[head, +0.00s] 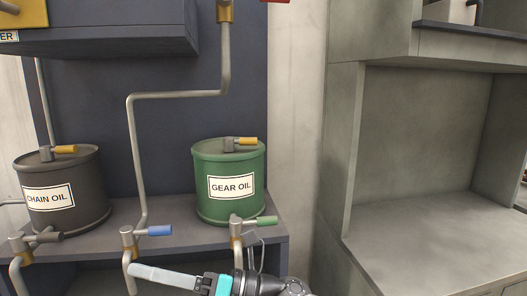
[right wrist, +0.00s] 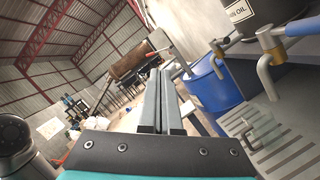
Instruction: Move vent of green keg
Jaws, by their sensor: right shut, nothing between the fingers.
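The green keg (head: 228,200), labelled GEAR OIL, stands upright on the dark shelf. Its vent (head: 246,141) is on the lid, a small grey body with a yellow lever pointing right. My right gripper (head: 136,271) is low in the head view, below and left of the keg, with its fingers pointing left. It touches neither keg nor vent. Its two grey fingers lie together, shut and empty, in the right wrist view (right wrist: 160,75). The green keg and its vent cannot be made out in the right wrist view. My left gripper is not in view.
A dark CHAIN OIL keg (head: 85,195) with its own yellow vent lever stands at left. A bent pipe (head: 135,150) rises between the kegs. Taps with a blue lever (head: 159,230) and a green lever (head: 266,221) project at the shelf front. A blue drum (right wrist: 215,88) stands below.

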